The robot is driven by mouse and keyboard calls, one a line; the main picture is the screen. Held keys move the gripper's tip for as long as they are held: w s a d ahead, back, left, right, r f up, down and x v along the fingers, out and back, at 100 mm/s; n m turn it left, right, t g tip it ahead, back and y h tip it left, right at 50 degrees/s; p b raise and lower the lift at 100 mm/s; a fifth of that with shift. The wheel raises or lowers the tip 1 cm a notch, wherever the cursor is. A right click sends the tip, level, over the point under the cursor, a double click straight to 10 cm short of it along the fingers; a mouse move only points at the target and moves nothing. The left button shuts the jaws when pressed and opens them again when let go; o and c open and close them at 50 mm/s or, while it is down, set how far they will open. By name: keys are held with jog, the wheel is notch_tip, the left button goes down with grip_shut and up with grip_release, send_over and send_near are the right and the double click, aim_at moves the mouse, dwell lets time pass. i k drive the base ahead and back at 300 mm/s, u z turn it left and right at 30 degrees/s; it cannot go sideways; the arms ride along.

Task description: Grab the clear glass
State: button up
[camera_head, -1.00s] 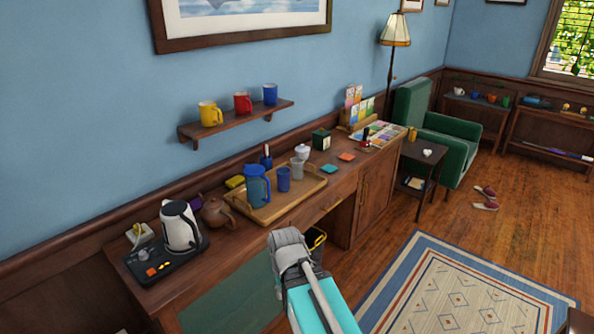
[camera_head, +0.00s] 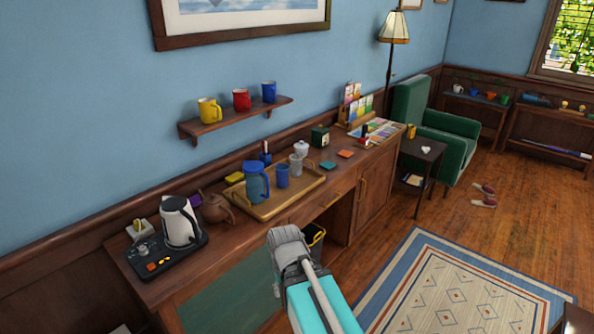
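A clear, greyish glass (camera_head: 296,165) stands upright on the wooden tray (camera_head: 262,213) on the desk, in the head view. Beside it on the tray are a blue cup (camera_head: 282,177) and a blue pitcher (camera_head: 257,183). My gripper (camera_head: 284,238) is in front of the desk, nearer to me than the tray and lower in the picture than the glass. It is apart from the glass. I see it from behind and its fingertips are hidden, so its opening does not show.
A white lidded pot (camera_head: 301,149) is behind the glass. A wall shelf (camera_head: 238,120) with mugs hangs above. Floor around the patterned rug (camera_head: 465,290) is open.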

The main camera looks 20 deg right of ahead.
aim_at(296, 166)
jog(key=k, duration=1.3)
jog(key=z, duration=0.35)
jog(key=i, duration=1.05)
jog(key=z, duration=0.35)
jog(key=i, duration=1.25)
jog(key=u, duration=0.5)
